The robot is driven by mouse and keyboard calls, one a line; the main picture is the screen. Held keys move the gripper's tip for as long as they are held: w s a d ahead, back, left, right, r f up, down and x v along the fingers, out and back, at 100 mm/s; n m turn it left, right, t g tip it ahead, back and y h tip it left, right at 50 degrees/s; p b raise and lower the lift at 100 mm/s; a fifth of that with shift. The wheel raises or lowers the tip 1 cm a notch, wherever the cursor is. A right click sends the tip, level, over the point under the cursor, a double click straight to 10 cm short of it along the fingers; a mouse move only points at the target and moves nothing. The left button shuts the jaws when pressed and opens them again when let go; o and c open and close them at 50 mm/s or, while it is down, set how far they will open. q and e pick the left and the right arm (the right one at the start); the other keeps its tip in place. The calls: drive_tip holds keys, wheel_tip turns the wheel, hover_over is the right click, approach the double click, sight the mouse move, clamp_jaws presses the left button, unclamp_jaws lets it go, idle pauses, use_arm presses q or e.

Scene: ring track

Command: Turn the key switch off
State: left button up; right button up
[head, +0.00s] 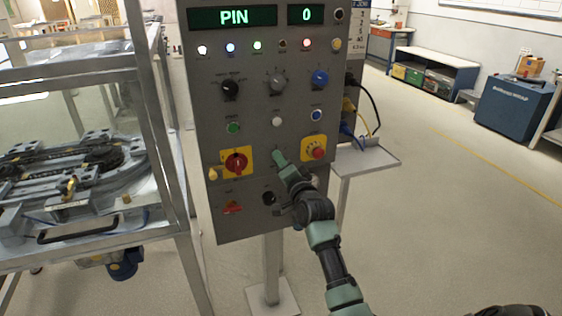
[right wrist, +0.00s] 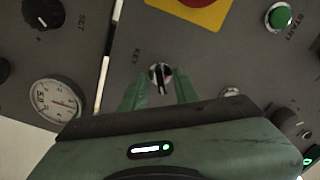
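The key switch (right wrist: 160,77) shows in the right wrist view as a small round silver lock with a dark bar across it, roughly upright in that picture. It sits on the grey control panel (head: 254,107). My right gripper (head: 279,157) is at the panel front, between two yellow plates, and hides the switch in the head view. In the right wrist view the green fingers of this gripper (right wrist: 160,90) are apart, one on each side of the switch. I cannot tell whether they touch it. My left gripper is not in view.
A red rotary switch on a yellow plate (head: 236,162) is left of my gripper and a red button on a yellow plate (head: 317,152) is right. A small shelf (head: 372,160) juts out at the panel's right. A framed enclosure (head: 150,110) stands at the left.

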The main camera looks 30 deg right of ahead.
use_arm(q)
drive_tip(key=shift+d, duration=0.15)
use_arm(e)
drive_tip(key=shift+w, duration=0.2)
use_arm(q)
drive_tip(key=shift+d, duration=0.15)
use_arm(e)
clamp_jaws()
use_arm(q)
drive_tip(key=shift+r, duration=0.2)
use_arm(e)
drive_tip(key=shift+n, duration=0.4)
use_arm(q)
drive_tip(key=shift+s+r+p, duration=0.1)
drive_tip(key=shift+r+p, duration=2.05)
drive_tip(key=shift+p, duration=0.15)
use_arm(e)
drive_tip(key=shift+n, duration=5.5)
unclamp_jaws()
